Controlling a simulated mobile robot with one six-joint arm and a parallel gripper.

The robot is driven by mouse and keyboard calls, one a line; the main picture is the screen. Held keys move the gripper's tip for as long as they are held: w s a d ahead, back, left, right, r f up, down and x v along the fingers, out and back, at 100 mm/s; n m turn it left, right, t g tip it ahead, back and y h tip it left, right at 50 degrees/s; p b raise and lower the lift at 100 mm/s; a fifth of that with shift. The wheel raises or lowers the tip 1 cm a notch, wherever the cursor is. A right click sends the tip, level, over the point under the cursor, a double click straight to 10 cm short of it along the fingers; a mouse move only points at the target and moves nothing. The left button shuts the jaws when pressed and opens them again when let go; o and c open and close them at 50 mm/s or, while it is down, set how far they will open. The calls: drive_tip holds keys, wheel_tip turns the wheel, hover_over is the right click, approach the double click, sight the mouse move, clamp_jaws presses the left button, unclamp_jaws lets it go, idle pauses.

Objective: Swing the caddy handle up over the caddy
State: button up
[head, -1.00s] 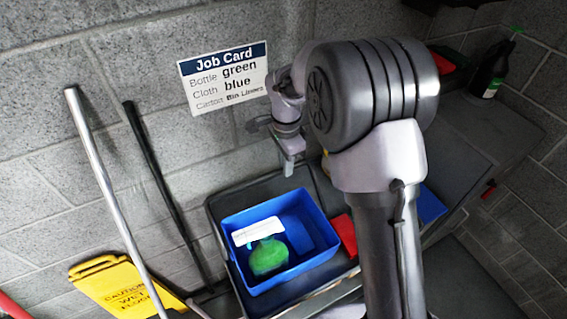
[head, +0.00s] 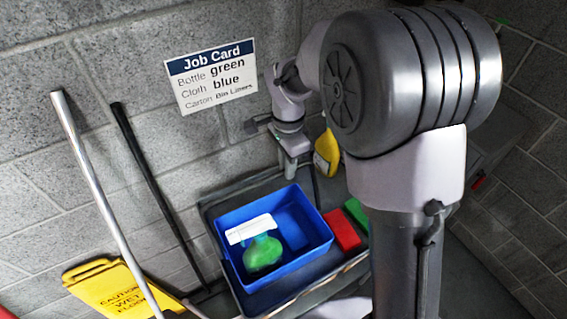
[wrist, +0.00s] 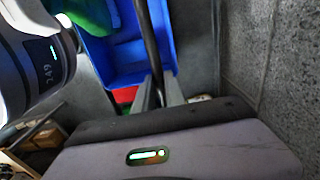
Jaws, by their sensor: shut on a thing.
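The blue caddy (head: 290,262) sits on the dark cart top in the head view, holding a green bottle (head: 263,253) and a white item (head: 250,229). My gripper (head: 290,172) is at the caddy's back edge, pointing down. In the wrist view the caddy (wrist: 118,62) is at the top, and a dark bar, the caddy handle (wrist: 147,35), runs across it down to my gripper (wrist: 160,92). The two fingers are shut on this bar. In the head view the gripped part is too small to make out.
Red (head: 342,231) and green (head: 357,213) pieces lie right of the caddy. The block wall with the job card (head: 211,76) is close behind. Two poles and a yellow wet-floor sign (head: 108,290) stand at left.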

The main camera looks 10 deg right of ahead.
drive_tip(key=s+d+r+b, duration=0.1)
drive_tip(key=s+d, duration=0.2)
drive_tip(key=s, duration=0.3)
drive_tip(key=shift+s, duration=0.3)
idle(0.4)
drive_tip(key=shift+a+r, duration=0.1)
drive_tip(key=shift+r, duration=0.05)
drive_tip(key=o, duration=0.7)
wheel_tip(320, 180, up, 7)
drive_tip(key=p, duration=0.5)
